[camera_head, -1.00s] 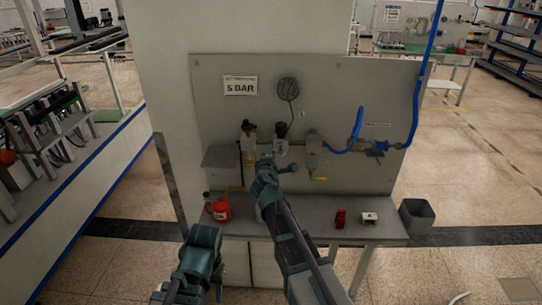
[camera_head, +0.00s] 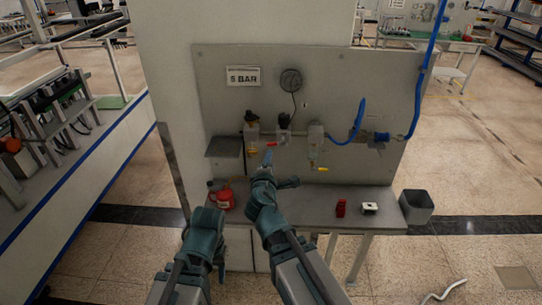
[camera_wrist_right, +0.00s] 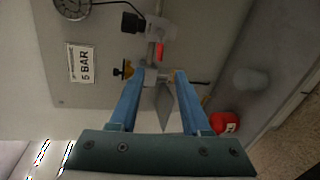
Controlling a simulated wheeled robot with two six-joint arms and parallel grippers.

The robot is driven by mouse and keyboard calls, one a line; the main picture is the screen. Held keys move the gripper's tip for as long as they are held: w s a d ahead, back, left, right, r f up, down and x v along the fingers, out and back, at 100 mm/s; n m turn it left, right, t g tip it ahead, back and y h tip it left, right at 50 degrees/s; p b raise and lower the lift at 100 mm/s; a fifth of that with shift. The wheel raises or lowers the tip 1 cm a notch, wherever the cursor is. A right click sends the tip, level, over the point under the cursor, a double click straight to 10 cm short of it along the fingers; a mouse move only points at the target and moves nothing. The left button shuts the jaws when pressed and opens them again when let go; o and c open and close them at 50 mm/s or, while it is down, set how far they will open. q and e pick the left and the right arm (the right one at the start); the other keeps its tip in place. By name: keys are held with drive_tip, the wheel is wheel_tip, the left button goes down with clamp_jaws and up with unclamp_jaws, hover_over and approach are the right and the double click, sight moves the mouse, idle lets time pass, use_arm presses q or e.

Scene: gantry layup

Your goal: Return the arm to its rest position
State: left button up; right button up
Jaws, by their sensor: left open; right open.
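My right arm reaches up the middle of the head view, its gripper (camera_head: 267,160) in front of the grey panel, below the fittings. In the right wrist view its two blue fingers (camera_wrist_right: 162,75) are spread, with nothing held between them. A grey shelf plate (camera_wrist_right: 168,105) shows in the gap, apparently beyond the fingers. My left gripper (camera_head: 207,218) is low and left of the right arm, in front of the bench; its fingertips are hard to make out.
The grey panel (camera_head: 360,75) carries a gauge (camera_head: 291,80), filter units (camera_head: 316,142) and a blue hose (camera_head: 356,125). A red can (camera_head: 222,194), a red block (camera_head: 341,208) and a white block (camera_head: 369,208) stand on the bench (camera_head: 310,213). A grey bin (camera_head: 416,206) is at right.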

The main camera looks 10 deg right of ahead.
drive_tip(key=shift+s, duration=0.25)
